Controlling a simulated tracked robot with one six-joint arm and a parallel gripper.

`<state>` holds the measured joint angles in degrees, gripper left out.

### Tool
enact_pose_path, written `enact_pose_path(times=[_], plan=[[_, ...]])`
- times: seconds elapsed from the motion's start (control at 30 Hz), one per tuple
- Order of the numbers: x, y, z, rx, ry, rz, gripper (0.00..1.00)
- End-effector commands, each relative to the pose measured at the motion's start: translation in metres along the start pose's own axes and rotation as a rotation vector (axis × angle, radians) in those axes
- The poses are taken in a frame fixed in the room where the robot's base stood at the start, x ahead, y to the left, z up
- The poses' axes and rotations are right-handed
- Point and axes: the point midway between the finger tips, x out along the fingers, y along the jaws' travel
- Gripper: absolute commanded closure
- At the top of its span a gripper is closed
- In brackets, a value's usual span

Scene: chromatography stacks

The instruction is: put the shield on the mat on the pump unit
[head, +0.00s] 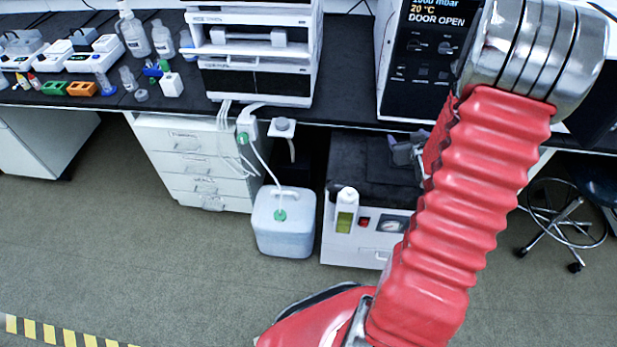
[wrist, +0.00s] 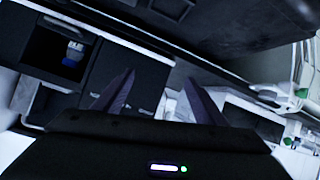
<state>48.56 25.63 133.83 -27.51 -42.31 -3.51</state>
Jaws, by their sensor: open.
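The pump unit (head: 345,246) is a low white box with a gauge and a red switch, standing on the floor under the bench. A black mat (head: 365,180) covers its top. A small grey, angular shape (head: 405,151) shows over the back right of the mat, partly behind my red-sleeved arm; I cannot tell what it is. I cannot make out the shield in either view. My gripper (wrist: 160,88) shows in the wrist view as two dark fingers spread apart, with nothing seen between them. Dark and white equipment lies beyond them, too dim to name.
A white instrument stack (head: 255,83) and a dark-fronted oven (head: 425,62) reading "DOOR OPEN" stand on the black bench. A white canister (head: 284,235) with a tube stands left of the pump unit. A white-and-green bottle (head: 345,212) is at its front.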

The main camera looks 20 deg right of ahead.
Motion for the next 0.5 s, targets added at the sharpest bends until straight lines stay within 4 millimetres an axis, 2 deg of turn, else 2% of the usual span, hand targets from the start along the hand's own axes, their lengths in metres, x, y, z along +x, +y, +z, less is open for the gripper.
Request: enact_pose_path(times=[0.03, 0.2, 0.5], plan=[[-0.005, -0.009, -0.014, -0.014, -0.009, -0.005, 0.35], [-0.025, -0.034, -0.046, -0.037, -0.063, -0.015, 0.35], [-0.075, -0.084, -0.092, -0.06, -0.154, -0.044, 0.35]])
